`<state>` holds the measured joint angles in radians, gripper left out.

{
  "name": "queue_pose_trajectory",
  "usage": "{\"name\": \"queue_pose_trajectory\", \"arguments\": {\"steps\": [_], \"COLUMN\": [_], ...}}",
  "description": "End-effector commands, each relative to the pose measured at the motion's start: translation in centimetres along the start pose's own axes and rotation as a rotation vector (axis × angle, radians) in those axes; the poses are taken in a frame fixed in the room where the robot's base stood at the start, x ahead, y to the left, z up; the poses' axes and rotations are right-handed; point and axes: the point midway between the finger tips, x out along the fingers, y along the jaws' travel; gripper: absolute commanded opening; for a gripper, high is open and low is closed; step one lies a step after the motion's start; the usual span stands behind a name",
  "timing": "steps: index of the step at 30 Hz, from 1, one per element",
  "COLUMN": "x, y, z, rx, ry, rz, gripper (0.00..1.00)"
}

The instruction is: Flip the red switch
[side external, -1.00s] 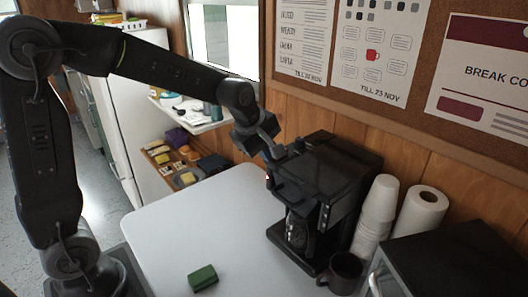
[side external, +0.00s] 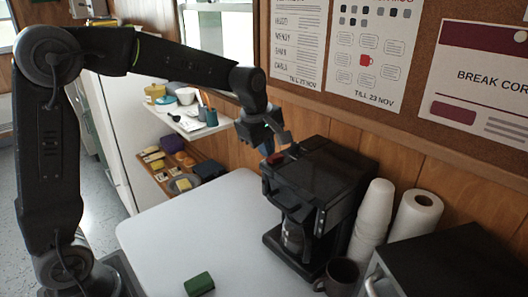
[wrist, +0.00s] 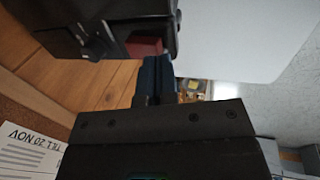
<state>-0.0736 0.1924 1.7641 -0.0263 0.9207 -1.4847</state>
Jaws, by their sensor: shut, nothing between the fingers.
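The red switch (side external: 276,158) shows as a small red patch at the top left edge of the black coffee maker (side external: 335,170). In the wrist view the red switch (wrist: 146,46) is on the machine's dark side, just left of my fingertips. My gripper (side external: 290,150) is shut and empty, beside the switch at the machine's top left edge. In the wrist view my gripper (wrist: 158,62) points at the area by the switch. I cannot tell whether the fingertips touch it. The switch's exact position is too small to read.
A green block (side external: 199,284) lies on the white table (side external: 190,225). A dark mug (side external: 340,275), stacked white cups (side external: 374,212) and a paper roll (side external: 417,214) stand right of the machine. The wood wall (side external: 310,120) is close behind. The table's left part is mostly clear.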

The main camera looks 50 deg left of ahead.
Motion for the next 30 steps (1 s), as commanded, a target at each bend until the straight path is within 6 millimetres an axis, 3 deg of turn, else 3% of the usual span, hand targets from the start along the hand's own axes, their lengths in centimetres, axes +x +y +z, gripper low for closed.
{"name": "queue_pose_trajectory", "arguments": {"steps": [13, 20, 22, 30], "x": [-0.3, -1.6, -2.4, -8.0], "y": [-0.4, -3.1, -3.9, -3.1], "z": [0.0, 0.0, 0.0, 0.0], "rx": [0.001, 0.001, 0.001, 0.001], "ry": [0.001, 0.001, 0.001, 0.001], "rz": [-0.007, -0.004, -0.001, 0.000], "gripper": [0.00, 0.00, 0.00, 0.00]}}
